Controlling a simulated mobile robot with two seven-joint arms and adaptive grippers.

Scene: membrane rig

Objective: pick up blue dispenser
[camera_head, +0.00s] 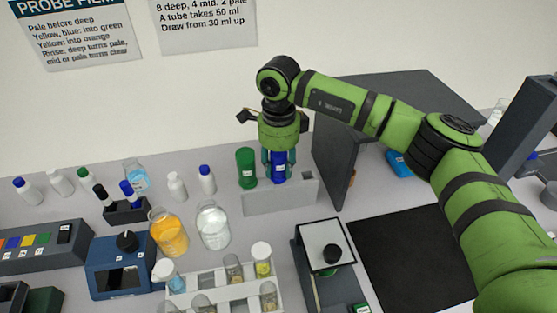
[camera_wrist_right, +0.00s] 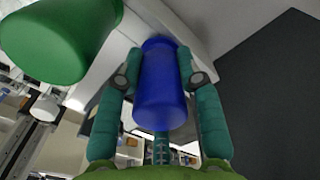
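In the right wrist view the blue dispenser (camera_wrist_right: 163,95) fills the space between the two teal fingers of the gripper (camera_wrist_right: 163,72). The fingertip pads meet its sides, so the gripper looks shut on it. The green dispenser (camera_wrist_right: 60,40) is close by at the upper left there. The blue dispenser's lower end is partly hidden by the block in the head view. My left gripper is not in view.
White bottles, an orange flask (camera_head: 168,232), a clear flask (camera_head: 213,226) and a vial rack (camera_head: 225,300) stand left and in front. A black mat (camera_head: 412,255) lies right.

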